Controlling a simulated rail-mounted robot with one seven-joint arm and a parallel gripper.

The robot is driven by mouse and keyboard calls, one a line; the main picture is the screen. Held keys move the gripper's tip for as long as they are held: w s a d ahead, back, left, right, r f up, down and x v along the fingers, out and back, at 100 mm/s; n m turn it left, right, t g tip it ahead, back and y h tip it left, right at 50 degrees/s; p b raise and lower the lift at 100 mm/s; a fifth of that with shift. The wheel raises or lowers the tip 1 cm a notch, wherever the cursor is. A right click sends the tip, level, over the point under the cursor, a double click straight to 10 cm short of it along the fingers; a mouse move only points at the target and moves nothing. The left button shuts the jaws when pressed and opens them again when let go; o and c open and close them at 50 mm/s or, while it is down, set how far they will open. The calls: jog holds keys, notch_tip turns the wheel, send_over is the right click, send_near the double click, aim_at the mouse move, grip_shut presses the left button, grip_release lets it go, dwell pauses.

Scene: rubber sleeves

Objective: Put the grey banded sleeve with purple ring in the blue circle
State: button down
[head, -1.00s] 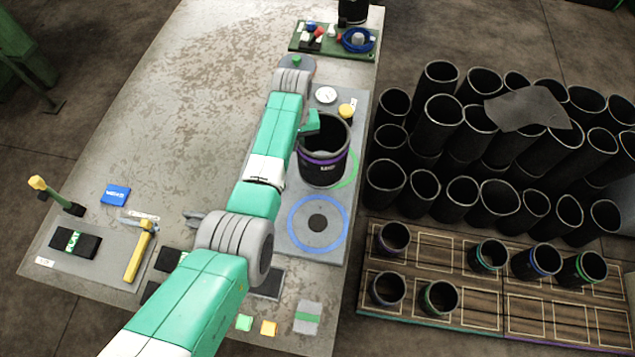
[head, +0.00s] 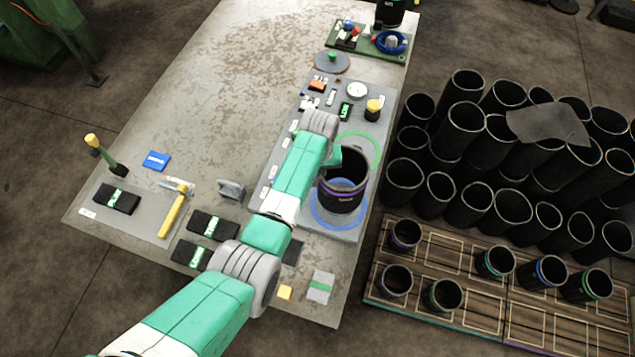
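The dark sleeve with a grey band and purple ring (head: 342,197) stands upright at the board's near end, in front of the blue circle (head: 322,218). It hides the circle's middle, and blue line shows around its lower part. I cannot tell whether its base touches the board or hangs just above it. My gripper (head: 335,156) is at the sleeve's far left rim and appears shut on its wall. The fingertips are mostly hidden. The green circle (head: 376,146) lies behind the sleeve and is empty in its visible part.
A wooden rack (head: 480,305) with several smaller ringed sleeves and a crowd of tall black tubes (head: 465,145) stand to the right. A gauge (head: 358,90) and a yellow-topped item (head: 374,108) sit on the board's far end.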

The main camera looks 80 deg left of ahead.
jog(key=f+b, duration=0.2)
jog(key=d+f+b, duration=0.1)
jog(key=shift+s+f, duration=0.25)
jog(key=shift+f, duration=0.1)
jog(key=c, duration=1.6)
grip_release()
jog(key=shift+o, duration=0.2)
notch_tip(320, 180, up, 12)
jog(key=shift+r, duration=0.1)
